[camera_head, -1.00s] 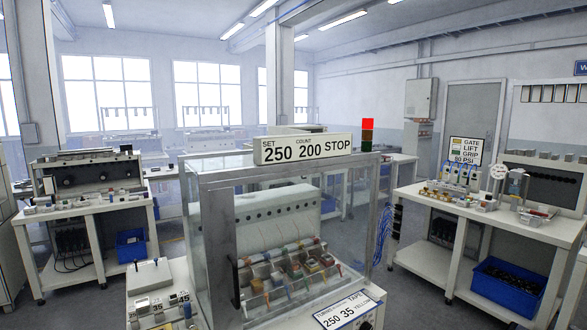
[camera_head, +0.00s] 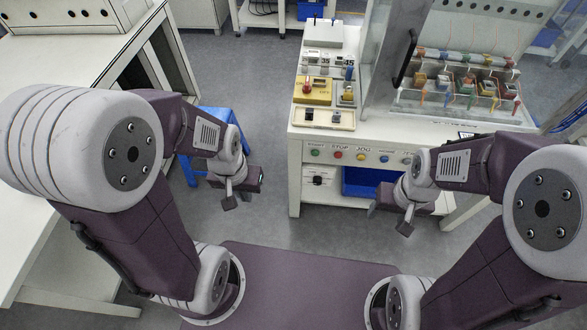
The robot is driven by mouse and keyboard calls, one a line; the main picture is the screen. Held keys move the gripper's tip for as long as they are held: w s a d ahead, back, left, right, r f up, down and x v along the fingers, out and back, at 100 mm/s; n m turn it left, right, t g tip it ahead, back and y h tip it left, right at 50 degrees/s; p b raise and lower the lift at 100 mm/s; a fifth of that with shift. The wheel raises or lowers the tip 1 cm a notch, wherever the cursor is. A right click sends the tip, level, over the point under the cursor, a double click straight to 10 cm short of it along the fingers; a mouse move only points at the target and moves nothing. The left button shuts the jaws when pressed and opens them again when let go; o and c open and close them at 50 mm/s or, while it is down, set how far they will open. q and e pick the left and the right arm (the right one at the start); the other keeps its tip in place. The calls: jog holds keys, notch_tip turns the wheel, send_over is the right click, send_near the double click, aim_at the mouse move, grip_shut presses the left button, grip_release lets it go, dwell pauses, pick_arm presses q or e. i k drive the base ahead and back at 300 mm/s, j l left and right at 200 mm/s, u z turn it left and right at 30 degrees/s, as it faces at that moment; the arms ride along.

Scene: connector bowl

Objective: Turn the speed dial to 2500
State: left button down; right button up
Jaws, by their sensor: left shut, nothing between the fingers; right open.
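A small white panel with a black knob (camera_head: 318,180) sits low on the front of the white machine bench, under a row of buttons. I cannot read its label or scale, so I cannot tell whether it is the speed dial. My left gripper (camera_head: 230,202) is shut and empty, hanging down left of the bench, apart from the knob. My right gripper (camera_head: 404,229) is open and empty, hanging in front of the bench to the right of the knob. Neither gripper touches anything.
A control box (camera_head: 318,90) with a yellow panel stands on the bench top (camera_head: 385,130), beside a clear guard over coloured connector bins (camera_head: 455,85). Buttons marked STOP and JOG (camera_head: 360,156) line the bench front. A blue stool (camera_head: 190,165) and white table (camera_head: 60,120) stand left.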

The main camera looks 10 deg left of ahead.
aim_at(317, 181)
jog(key=i+j, duration=0.1)
jog(key=j, duration=1.65)
jog(key=i+z, duration=0.05)
jog(key=i, duration=0.05)
